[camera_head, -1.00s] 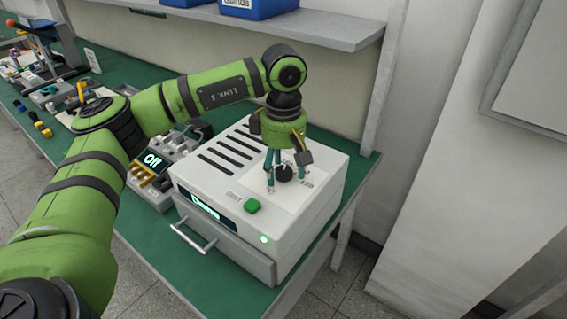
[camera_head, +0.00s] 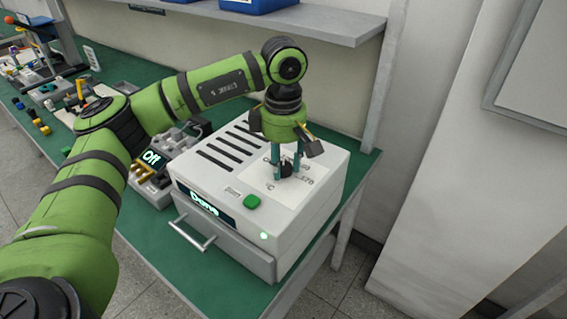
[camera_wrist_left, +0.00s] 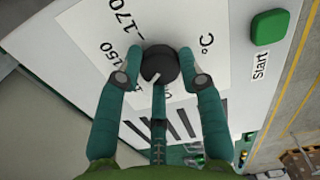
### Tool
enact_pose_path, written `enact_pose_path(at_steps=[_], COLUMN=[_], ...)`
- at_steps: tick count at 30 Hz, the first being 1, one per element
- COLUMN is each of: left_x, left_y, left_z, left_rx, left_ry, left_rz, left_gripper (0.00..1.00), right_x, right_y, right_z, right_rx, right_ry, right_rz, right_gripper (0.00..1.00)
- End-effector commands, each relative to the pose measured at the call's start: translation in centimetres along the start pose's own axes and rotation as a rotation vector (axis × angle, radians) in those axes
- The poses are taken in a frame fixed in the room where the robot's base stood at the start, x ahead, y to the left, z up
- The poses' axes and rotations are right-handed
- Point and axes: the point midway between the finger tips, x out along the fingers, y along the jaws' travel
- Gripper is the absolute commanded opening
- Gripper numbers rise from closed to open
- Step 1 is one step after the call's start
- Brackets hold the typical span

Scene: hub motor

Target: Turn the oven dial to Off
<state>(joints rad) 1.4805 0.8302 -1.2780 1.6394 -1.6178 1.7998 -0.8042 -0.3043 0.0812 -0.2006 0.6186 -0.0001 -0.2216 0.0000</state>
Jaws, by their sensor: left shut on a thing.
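The oven (camera_head: 235,232) is a white box on the green bench, with a drawer handle, a lit display (camera_head: 203,206) and a green Start button (camera_head: 251,202). Its black dial (camera_head: 286,170) sits on a white label on top. In the left wrist view the dial (camera_wrist_left: 160,65) has a pale pointer line, with 150, 170 and °C printed around it. My left gripper (camera_head: 287,174) points down over the oven, its teal fingers shut on the dial from both sides. Part of the label is hidden by the fingers, and I cannot read an Off mark. My right gripper is not in view.
A device with an "Off" display (camera_head: 153,160) and yellow parts stands left of the oven. A grey shelf (camera_head: 300,27) with a blue bin (camera_head: 258,5) hangs above. The bench's right edge lies just beyond the oven.

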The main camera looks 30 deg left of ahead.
Motion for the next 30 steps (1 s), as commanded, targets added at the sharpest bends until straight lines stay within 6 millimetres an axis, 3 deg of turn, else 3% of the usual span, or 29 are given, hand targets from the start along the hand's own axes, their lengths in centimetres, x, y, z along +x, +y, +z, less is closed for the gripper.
enact_pose_path(at_steps=[18,30], left_x=[0.2,0.1], left_y=[0.0,0.0], left_z=[0.1,0.1], left_rx=[-0.517,-0.673], left_ry=[0.001,0.001], left_rz=[-0.002,-0.003], left_gripper=[0.06,0.06], right_x=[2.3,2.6], right_y=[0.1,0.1], right_z=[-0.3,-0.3], right_rx=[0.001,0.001], right_ry=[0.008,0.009], right_rz=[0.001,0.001], right_gripper=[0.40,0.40])
